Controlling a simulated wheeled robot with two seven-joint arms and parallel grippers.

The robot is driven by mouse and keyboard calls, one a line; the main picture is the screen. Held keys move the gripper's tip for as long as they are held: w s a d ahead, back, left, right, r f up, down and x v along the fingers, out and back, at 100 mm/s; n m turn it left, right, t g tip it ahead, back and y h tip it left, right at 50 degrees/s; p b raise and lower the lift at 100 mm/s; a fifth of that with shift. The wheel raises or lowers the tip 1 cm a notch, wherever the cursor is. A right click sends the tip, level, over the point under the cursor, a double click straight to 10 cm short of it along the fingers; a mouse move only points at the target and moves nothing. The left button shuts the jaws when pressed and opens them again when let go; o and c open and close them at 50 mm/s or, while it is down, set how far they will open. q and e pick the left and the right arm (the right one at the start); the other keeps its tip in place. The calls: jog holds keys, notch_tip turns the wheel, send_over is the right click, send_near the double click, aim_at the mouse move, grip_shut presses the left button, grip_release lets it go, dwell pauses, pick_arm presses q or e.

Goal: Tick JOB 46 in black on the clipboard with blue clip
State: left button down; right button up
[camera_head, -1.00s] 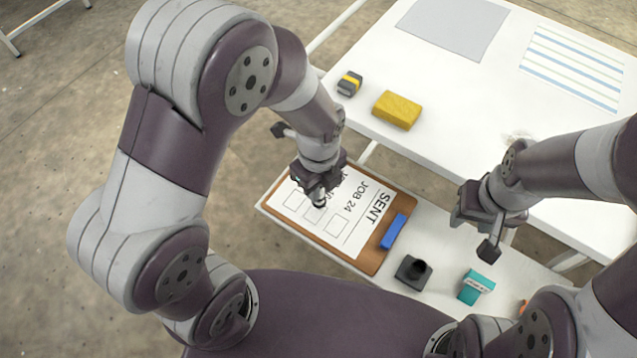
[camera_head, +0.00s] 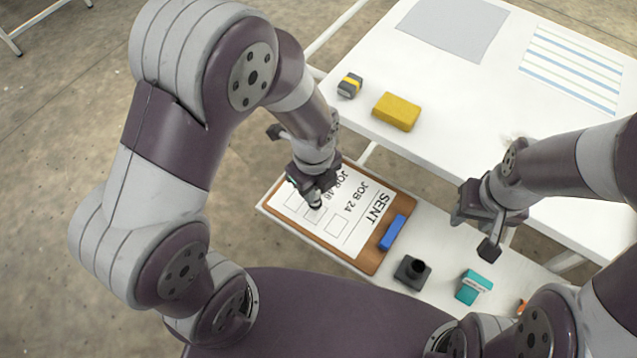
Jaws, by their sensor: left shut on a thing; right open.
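The brown clipboard (camera_head: 370,265) with the blue clip (camera_head: 392,232) lies on the low white shelf. Its white sheet (camera_head: 352,236) reads SENT, JOB 24 and a partly covered JOB 46, with a column of boxes. The JOB 24 box (camera_head: 337,225) looks empty. My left gripper (camera_head: 314,200) is over the sheet, shut on a small dark thing, likely a marker, whose tip is at the boxes beside JOB 46. Whether the tip touches the paper, and any mark under it, I cannot tell. My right gripper (camera_head: 488,225) is open and empty above the shelf, right of the clipboard.
A black stand with a round opening (camera_head: 412,271) and a teal block (camera_head: 473,287) stand right of the clipboard. On the higher white table are a yellow sponge (camera_head: 396,111), a grey-and-yellow block (camera_head: 350,85), a grey sheet (camera_head: 455,28) and a striped sheet (camera_head: 573,66).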

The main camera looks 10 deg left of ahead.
dwell(1.0)
pick_arm(q)
jog(key=shift+s+p, duration=0.2)
jog(key=shift+p, duration=0.15)
jog(key=shift+s+d, duration=0.1)
jog(key=shift+s, duration=0.3)
jog(key=shift+p, duration=0.75)
dwell(0.9)
jog(key=shift+s, duration=0.1)
dwell(0.3)
jog(key=shift+s+d+p, duration=0.15)
jog(key=shift+s+p, duration=0.15)
jog(key=shift+s, duration=0.15)
dwell(0.9)
